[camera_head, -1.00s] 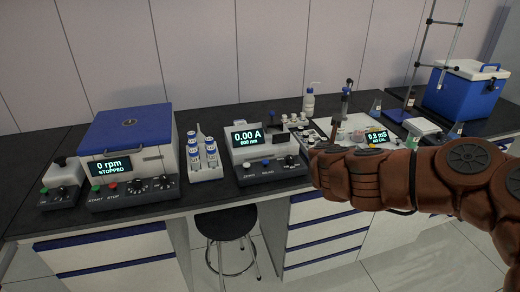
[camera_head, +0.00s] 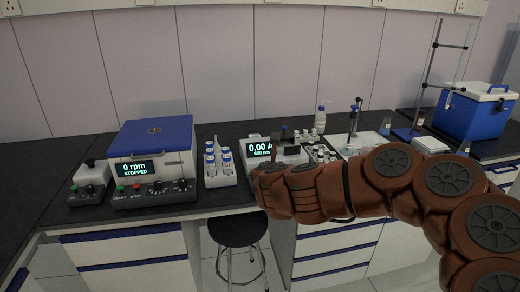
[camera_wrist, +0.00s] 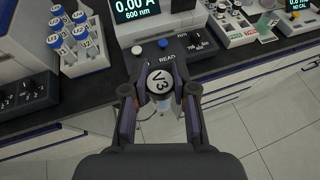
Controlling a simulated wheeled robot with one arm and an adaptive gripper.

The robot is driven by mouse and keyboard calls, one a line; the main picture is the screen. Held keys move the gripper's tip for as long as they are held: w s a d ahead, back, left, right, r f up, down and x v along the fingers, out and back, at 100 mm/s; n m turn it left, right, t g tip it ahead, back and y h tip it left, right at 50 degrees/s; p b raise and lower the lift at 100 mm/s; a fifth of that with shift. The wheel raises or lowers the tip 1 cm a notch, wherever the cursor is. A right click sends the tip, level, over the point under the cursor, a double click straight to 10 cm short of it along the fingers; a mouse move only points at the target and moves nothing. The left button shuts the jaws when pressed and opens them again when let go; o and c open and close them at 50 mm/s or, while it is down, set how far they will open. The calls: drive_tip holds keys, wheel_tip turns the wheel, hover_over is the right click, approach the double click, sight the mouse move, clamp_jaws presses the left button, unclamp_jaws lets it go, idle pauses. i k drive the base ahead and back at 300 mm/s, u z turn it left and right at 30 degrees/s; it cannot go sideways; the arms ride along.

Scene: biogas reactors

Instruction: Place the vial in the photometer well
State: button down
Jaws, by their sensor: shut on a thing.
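The vial (camera_wrist: 160,84) has a pale cap marked V3 and sits between the fingers of my gripper (camera_wrist: 160,100) in the wrist view. My gripper is shut on it and holds it in front of the photometer, over the bench's front edge. The photometer (camera_head: 259,149) reads 0.00 A at 600 nm; in the wrist view its front panel (camera_wrist: 191,43) with a blue and a white button lies just beyond the vial. In the head view my arm covers the vial and the photometer's lower front. The well cannot be made out in either view.
A rack (camera_head: 221,180) of blue-capped vials stands left of the photometer, beside the centrifuge (camera_head: 152,160). Small vials and a squeeze bottle (camera_head: 320,119) stand to the right. A stool (camera_head: 238,231) is below the bench. A blue cooler (camera_head: 475,112) is at far right.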

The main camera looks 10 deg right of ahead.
sight(288, 157)
drive_tip(key=i, duration=1.65)
